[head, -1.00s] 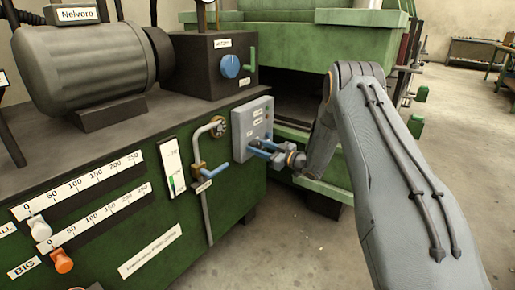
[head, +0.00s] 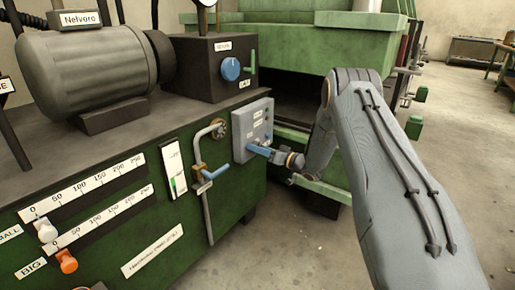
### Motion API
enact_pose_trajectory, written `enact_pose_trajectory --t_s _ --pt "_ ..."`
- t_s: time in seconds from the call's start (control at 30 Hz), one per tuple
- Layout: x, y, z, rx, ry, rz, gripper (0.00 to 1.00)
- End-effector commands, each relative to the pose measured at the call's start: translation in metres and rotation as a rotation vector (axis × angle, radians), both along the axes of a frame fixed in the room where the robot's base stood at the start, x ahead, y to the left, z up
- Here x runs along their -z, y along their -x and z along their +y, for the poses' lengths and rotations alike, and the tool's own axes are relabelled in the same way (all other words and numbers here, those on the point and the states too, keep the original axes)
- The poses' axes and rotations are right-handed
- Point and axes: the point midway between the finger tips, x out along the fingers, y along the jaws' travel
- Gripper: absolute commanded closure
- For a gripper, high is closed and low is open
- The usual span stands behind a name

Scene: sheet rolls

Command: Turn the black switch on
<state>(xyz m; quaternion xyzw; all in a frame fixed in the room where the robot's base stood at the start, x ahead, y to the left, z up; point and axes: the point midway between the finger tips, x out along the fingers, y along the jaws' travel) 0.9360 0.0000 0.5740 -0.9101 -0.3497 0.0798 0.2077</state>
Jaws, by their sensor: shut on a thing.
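A grey control box (head: 242,126) with small white labels is fixed to the green machine's side near its right corner. My gripper (head: 253,149) has blue fingers and reaches in from the right to the lower part of this box. The fingers are closed together at the box's face, shut on a small part there. That part looks to be the black switch, but the fingers hide it, so its position cannot be told.
A bent pipe with a blue-handled valve (head: 213,173) stands just left of the box. A black box with a blue knob (head: 231,68) and a large grey motor (head: 85,68) sit on top. Slider scales (head: 85,188) are at the left. The floor (head: 290,245) in front is clear.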

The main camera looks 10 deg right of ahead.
Motion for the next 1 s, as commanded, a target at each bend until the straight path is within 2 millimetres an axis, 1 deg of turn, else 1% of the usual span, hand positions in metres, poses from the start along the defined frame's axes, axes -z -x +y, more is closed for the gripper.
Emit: enact_pose_trajectory --t_s 0.7,1.0 --pt "0.0002 0.0011 0.0005 0.0 -0.498 0.45 0.84" --pt "0.0002 0.0012 0.0006 0.0 -0.653 0.591 0.84"
